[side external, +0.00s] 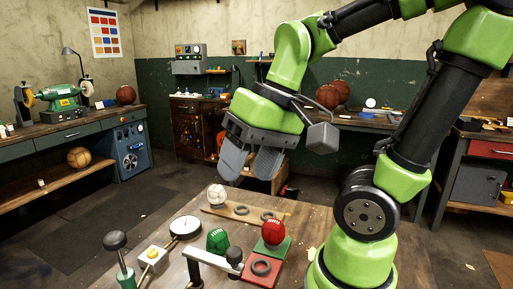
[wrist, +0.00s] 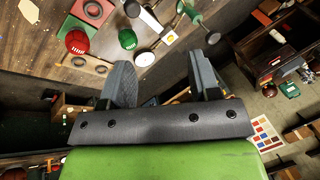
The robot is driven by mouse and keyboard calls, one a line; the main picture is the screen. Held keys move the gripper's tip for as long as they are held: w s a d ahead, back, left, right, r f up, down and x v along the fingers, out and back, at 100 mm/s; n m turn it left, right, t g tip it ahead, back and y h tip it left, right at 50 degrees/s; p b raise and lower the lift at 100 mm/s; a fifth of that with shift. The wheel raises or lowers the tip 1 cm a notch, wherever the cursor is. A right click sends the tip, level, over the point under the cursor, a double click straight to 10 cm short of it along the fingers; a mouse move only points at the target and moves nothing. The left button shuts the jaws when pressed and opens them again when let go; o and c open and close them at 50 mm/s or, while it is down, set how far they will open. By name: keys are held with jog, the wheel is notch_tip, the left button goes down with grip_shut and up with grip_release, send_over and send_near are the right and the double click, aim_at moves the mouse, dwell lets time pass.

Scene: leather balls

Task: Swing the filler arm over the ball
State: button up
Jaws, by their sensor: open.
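My gripper (side external: 250,162) hangs high above the table's far part, with two grey fingers apart and nothing between them; the fingers also show in the wrist view (wrist: 163,78). What looks like the filler arm (side external: 210,261) is a pale bar with a dark knob at its right end, at the table's front. It appears in the wrist view (wrist: 150,18) near the top. A green ball (side external: 218,240) is just behind the bar; I cannot tell whether the bar is over it. A red ball (side external: 273,232) sits on a green block. A white ball (side external: 217,194) rests on a wooden board.
The wooden board (side external: 227,210) also carries dark rings. A red block with a ring (side external: 262,270) stands right of the bar. A green pump with a black knob (side external: 116,243), a yellow button (side external: 152,253) and a white dial (side external: 186,227) stand to the left.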

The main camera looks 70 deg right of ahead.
jog(key=shift+s+a+r+n+t, duration=0.35)
jog(key=shift+s+r+n+t, duration=0.1)
jog(key=shift+r+t, duration=0.35)
jog(key=shift+s+a+r+n+t, duration=0.4)
jog(key=shift+r+t, duration=0.2)
jog(key=shift+t, duration=0.3)
jog(key=shift+d, duration=0.1)
jog(key=n+g+h, duration=0.3)
jog(key=n+h, duration=1.7)
jog(key=n, duration=0.5)
send_near(236, 247)
jog(key=d, duration=0.1)
jog(key=shift+w+d+f, duration=0.2)
jog(key=shift+w+d, duration=0.1)
jog(key=shift+d, duration=0.25)
jog(key=x, duration=0.9)
jog(key=shift+f, duration=0.15)
jog(key=shift+c, duration=0.4)
